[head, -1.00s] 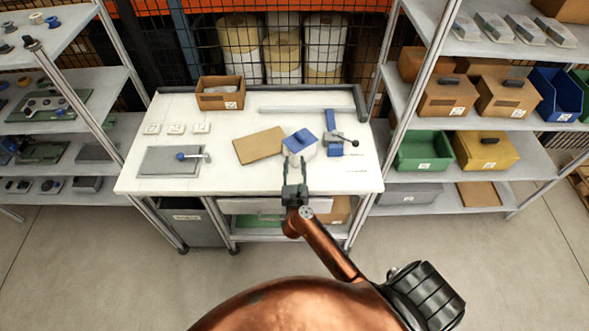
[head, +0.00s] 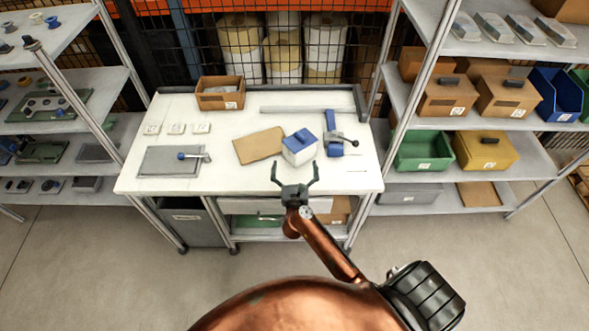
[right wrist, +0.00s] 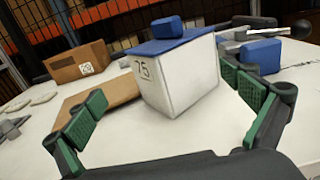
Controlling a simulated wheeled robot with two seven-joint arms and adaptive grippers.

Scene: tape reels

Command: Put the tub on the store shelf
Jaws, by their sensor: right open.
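The tub is a white box with a blue lid and blue knob. In the head view the tub (head: 299,151) stands upright on the white workbench (head: 220,182), right of the brown board. My left gripper is not in view.
A brown board (head: 258,146) lies left of the tub and a blue clamp-like tool (head: 334,143) right of it. A cardboard box (head: 220,94) stands at the back. Shelving on the right holds a green bin (head: 422,152) and a yellow box (head: 488,151). More shelves stand left.

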